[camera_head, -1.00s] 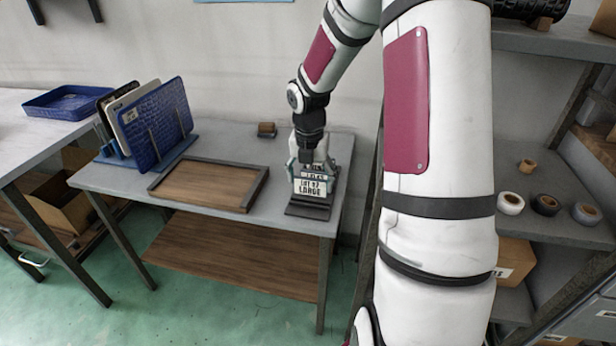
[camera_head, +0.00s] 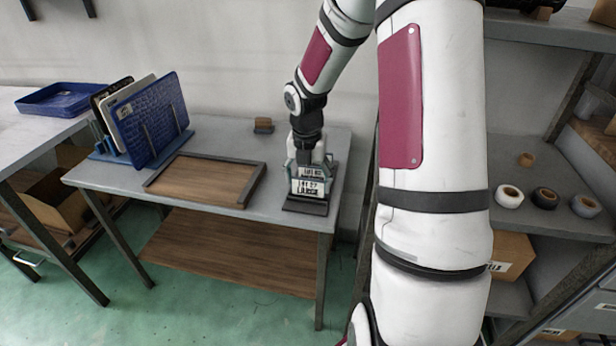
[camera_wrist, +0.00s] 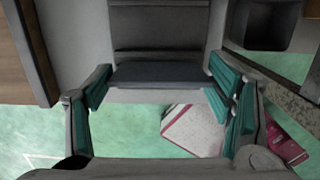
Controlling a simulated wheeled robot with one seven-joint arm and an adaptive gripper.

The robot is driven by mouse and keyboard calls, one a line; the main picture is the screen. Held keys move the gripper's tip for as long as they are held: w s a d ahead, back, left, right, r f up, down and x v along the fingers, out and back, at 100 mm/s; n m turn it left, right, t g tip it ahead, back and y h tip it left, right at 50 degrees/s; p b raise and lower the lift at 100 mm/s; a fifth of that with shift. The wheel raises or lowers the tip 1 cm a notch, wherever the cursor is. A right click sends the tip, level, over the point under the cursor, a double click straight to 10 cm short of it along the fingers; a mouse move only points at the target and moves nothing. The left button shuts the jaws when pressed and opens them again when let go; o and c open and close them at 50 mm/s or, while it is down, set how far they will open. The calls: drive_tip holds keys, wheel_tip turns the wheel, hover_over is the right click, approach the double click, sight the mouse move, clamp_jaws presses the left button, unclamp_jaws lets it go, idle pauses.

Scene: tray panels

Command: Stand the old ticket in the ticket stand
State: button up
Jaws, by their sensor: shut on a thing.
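My gripper (camera_head: 306,166) points down over the right end of the grey table. It is shut on the old ticket (camera_head: 308,187), a pale card with black print facing the head camera. The ticket is upright, low over the dark ticket stand (camera_head: 304,208). I cannot tell whether its lower edge touches the stand or sits in a slot. In the wrist view, my gripper's teal-padded fingers (camera_wrist: 163,85) are spread to either side, with the dark stand (camera_wrist: 160,30) between and beyond them.
A wooden tray panel (camera_head: 262,184) with a dark rim lies left of the stand. A blue rack (camera_head: 108,158) with upright trays stands further left. A shelf (camera_head: 560,228) with tape rolls stands right.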

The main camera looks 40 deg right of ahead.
drive_tip(key=shift+f, duration=0.5)
drive_tip(key=shift+f, duration=0.3)
drive_tip(key=o, duration=1)
drive_tip(key=shift+o, duration=0.2)
wheel_tip(320, 180, up, 12)
drive_tip(key=a, duration=0.1)
drive_tip(key=shift+s, duration=0.45)
drive_tip(key=shift+a, duration=0.1)
